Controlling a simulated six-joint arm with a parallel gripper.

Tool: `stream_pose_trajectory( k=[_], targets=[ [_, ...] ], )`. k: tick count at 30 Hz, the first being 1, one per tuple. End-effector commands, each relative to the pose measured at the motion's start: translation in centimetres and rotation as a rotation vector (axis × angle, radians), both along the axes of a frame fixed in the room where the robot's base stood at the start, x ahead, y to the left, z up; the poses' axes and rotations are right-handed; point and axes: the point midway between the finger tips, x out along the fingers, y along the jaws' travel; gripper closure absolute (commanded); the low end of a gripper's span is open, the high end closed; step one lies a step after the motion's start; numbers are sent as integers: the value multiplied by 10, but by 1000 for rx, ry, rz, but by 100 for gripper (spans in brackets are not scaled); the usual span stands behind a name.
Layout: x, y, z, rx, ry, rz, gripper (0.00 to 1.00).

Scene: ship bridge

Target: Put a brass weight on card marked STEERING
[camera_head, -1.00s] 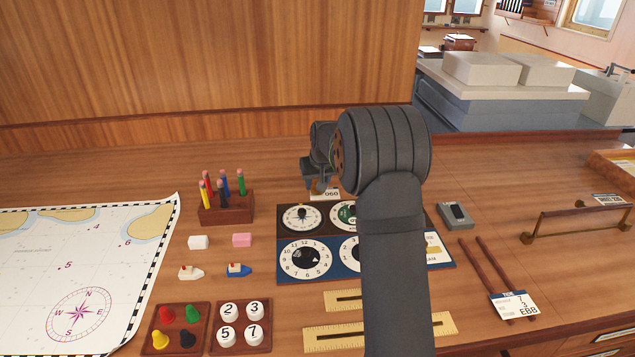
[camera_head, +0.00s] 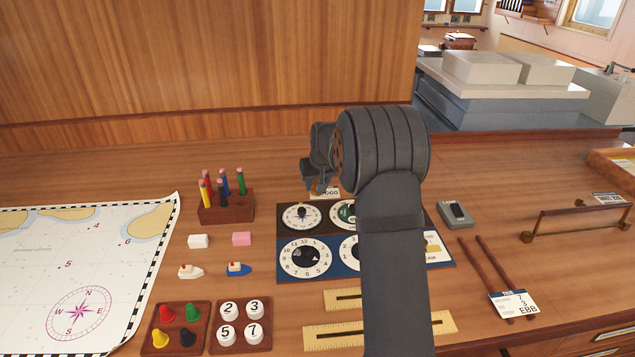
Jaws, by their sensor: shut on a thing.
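My gripper (camera_head: 316,184) is at the back of the dial board, seen from behind and partly covered by my own arm. It is shut on a small brass weight (camera_head: 319,187), of which only a brass-coloured bit shows at the fingertips. A white card (camera_head: 326,195) with dark letters lies just below the gripper, partly hidden; its word cannot be read surely. No card marked STEERING can be made out. I cannot tell whether the weight touches the card.
The dial board (camera_head: 283,268) lies in front, partly behind my arm. A pencil block (camera_head: 226,210) stands left of the gripper. A grey device (camera_head: 455,214), parallel rods (camera_head: 486,275) and a brass-ended rail (camera_head: 575,220) lie right. A chart (camera_head: 60,270) covers the left.

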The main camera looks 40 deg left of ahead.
Motion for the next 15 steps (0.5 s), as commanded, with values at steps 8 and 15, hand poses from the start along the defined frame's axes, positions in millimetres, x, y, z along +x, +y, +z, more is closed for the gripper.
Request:
stream_pose_trajectory(
  k=[8,15],
  targets=[
    [0,0,-1,1,-1,0,90],
    [0,0,-1,1,-1,0,35]
  ],
)
